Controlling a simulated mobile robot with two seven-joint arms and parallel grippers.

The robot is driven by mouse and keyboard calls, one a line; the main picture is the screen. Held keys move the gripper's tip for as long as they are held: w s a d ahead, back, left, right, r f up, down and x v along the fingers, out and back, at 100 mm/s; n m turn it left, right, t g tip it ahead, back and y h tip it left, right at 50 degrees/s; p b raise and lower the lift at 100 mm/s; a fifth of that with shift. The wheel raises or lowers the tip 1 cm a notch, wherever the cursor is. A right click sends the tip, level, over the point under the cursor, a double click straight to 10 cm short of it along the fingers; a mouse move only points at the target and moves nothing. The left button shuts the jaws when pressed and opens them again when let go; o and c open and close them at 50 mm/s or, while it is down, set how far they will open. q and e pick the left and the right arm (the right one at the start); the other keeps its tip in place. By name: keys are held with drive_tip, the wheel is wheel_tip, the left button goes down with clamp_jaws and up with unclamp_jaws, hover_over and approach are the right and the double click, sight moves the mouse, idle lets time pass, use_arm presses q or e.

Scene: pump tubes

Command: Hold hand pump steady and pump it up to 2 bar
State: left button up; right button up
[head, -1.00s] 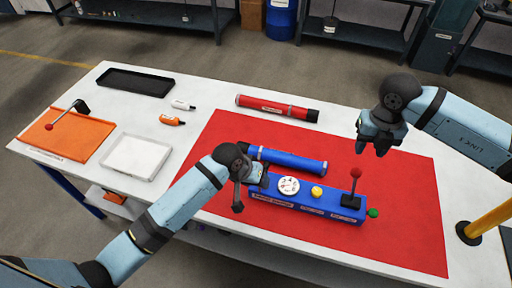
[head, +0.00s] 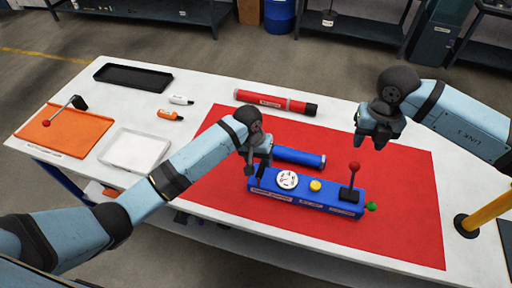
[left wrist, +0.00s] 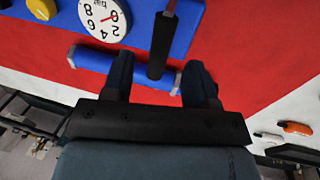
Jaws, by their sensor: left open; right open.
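The blue hand pump (head: 325,199) lies on the red mat (head: 400,190). My left gripper (head: 256,172) is open at the pump's left end, fingers pointing down. In the left wrist view, a black grip (left wrist: 162,45) stands between its fingers, with visible gaps on both sides; the gauge (left wrist: 102,18) shows beyond. My right gripper (head: 379,144) is open and empty, above the mat behind the lever.
A red tube (head: 275,102) lies at the back of the table. An orange board (head: 50,130), a white tray (head: 128,155), a black tray (head: 130,76) and two small bottles are at the left. A yellow post (head: 490,212) stands at the right. The mat's right part is clear.

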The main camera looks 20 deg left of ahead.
sight(261, 166)
use_arm(q)
drive_tip(key=shift+d+f, duration=0.2)
drive_tip(key=shift+f, duration=0.85)
drive_tip(key=shift+d+f, duration=0.2)
drive_tip(key=shift+f, duration=0.8)
drive_tip(key=shift+d+f, duration=0.2)
drive_tip(key=shift+f, duration=0.85)
clamp_jaws()
